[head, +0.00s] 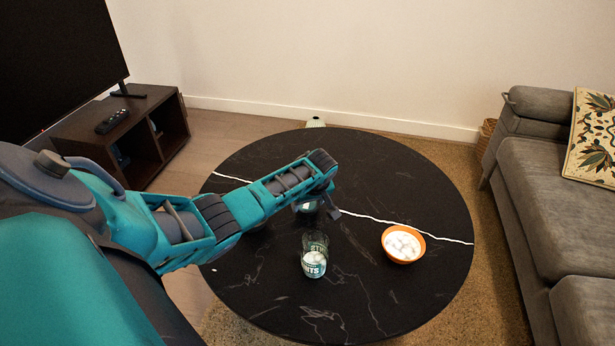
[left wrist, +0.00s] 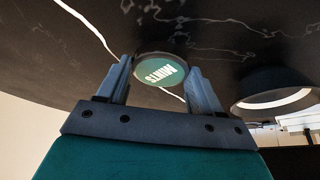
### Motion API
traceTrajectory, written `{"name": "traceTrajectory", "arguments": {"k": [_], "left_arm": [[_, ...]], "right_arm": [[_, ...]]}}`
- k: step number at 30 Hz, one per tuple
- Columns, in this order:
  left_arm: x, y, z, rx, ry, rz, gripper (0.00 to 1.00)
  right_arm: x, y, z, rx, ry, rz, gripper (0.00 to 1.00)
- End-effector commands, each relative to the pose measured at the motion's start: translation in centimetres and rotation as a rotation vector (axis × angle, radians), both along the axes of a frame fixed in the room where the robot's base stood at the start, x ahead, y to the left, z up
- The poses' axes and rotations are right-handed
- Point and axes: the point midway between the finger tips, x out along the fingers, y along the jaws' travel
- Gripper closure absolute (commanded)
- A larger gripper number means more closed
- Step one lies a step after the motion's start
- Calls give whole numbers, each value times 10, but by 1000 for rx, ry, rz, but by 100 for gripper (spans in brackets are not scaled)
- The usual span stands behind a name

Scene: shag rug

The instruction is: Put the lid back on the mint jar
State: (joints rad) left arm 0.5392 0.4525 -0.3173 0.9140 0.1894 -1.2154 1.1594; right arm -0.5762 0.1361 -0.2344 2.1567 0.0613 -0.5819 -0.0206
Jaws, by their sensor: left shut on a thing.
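The mint jar (head: 314,262) is a clear glass with a printed label, upright on the black round table (head: 400,300). It has no lid on it and something white inside. My left gripper (head: 325,208) is behind the jar in the head view. It is shut on the lid (left wrist: 160,71), a round disc with a green face reading MINTS, between its two fingers in the left wrist view (left wrist: 162,82). In the head view the lid is mostly hidden by my gripper. I cannot tell how far it is above the table. My right gripper is not in view.
An orange bowl (head: 403,244) with white contents stands on the table to the right of the jar. A grey sofa (head: 560,210) is at the right. A dark TV stand (head: 150,125) with a remote (head: 112,121) is at the left.

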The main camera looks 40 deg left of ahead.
Motion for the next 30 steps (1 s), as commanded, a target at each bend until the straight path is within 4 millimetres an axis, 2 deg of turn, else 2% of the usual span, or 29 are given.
{"name": "traceTrajectory", "arguments": {"k": [1,5,9,15,18,24,30], "left_arm": [[0,1,14,1,0,0,63],[0,1,44,1,-3,0,63],[1,1,87,1,-5,1,63],[0,1,140,1,-2,1,63],[0,1,159,1,-2,1,63],[0,1,181,1,0,1,63],[0,1,185,2,1,2,63]], "right_arm": [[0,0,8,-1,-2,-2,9],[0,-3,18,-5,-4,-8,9],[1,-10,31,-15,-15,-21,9],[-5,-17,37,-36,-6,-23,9],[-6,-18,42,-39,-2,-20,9],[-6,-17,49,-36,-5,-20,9],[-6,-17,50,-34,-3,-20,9]]}}
